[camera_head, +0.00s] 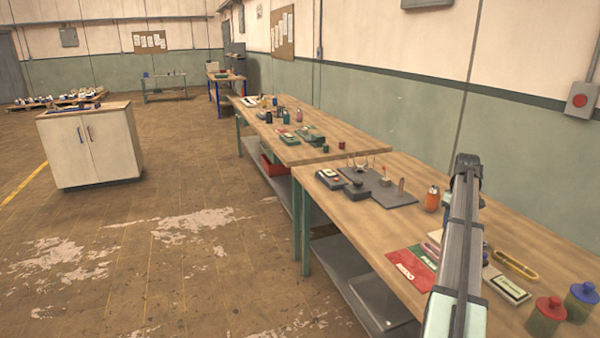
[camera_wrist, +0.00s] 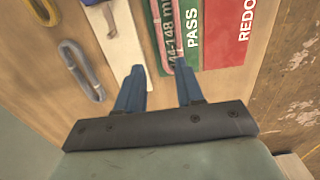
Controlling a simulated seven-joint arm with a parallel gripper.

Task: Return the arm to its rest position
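My arm (camera_head: 465,240) rises in front of the near workbench (camera_head: 345,219) in the head view, and its upper end stands over the bench's right side. I cannot make out my gripper's fingers in that view. In the wrist view my gripper (camera_wrist: 160,68) has its two blue fingers well apart, with bare wood between them. A pink loop (camera_wrist: 171,42) lies just beyond the right fingertip. I cannot tell whether the fingertip touches it. Nothing shows held in the gripper.
A red REDO area (camera_head: 408,268) and a green PASS area (camera_wrist: 214,40) lie on the bench. A yellow loop (camera_head: 515,264), a red-lidded jar (camera_head: 545,315), a blue-lidded jar (camera_head: 581,302) and an orange container (camera_head: 432,199) stand or lie around my arm. Open floor is left.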

